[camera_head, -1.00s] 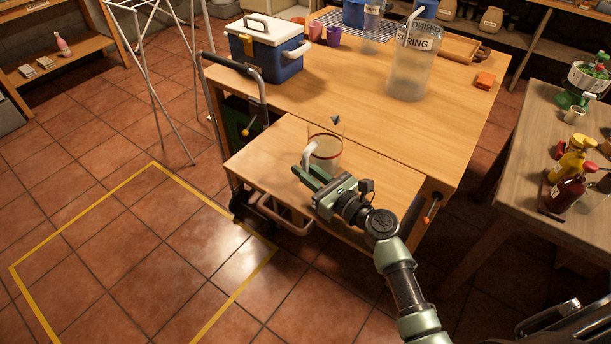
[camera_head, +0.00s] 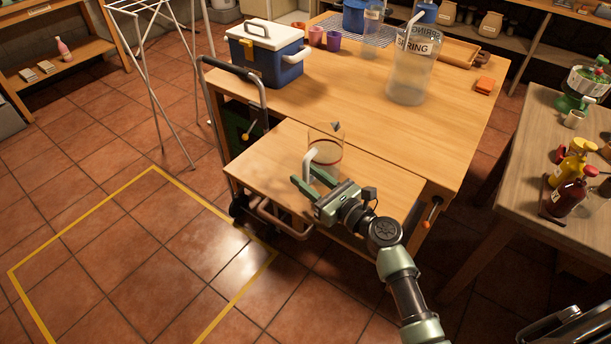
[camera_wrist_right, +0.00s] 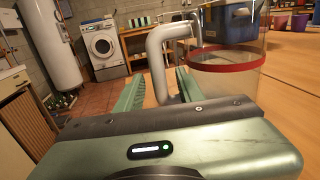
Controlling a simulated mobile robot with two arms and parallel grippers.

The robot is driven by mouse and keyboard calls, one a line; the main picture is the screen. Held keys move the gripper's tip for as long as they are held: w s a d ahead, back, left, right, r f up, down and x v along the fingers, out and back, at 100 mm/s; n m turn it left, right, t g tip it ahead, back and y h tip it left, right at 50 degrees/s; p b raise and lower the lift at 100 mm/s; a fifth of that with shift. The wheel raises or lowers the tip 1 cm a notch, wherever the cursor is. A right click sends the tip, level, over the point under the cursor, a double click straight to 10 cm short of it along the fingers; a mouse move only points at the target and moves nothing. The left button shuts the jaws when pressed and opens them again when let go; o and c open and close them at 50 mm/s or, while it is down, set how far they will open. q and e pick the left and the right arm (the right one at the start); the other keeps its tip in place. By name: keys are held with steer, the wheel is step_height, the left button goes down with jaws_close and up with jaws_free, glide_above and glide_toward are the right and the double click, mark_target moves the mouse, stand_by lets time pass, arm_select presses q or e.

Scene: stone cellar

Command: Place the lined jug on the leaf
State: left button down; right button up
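The lined jug (camera_head: 328,141) is clear, with a red line around it and a thick pale handle (camera_head: 309,160). It looks upright on the leaf (camera_head: 266,155), the lower wooden board at the table's front. My right gripper (camera_head: 306,178) is at the jug's handle side. Its green fingers are apart, one on each side of the handle, which also shows between them in the right wrist view (camera_wrist_right: 160,66). The gripper hides the jug's foot in the wrist view. My left gripper is not in view.
The main table (camera_head: 360,97) carries a blue-and-white cooler (camera_head: 281,62), a large labelled clear jar (camera_head: 408,78), small cups (camera_head: 333,39) and an orange block (camera_head: 485,85). A side table (camera_head: 548,130) with bottles stands at right. The leaf's left part is bare.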

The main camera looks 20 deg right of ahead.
steer(key=b+v, duration=0.1)
steer(key=v, duration=0.9)
steer(key=shift+s+f, duration=0.1)
steer(key=shift+s+d, duration=0.25)
steer(key=shift+s, duration=0.3)
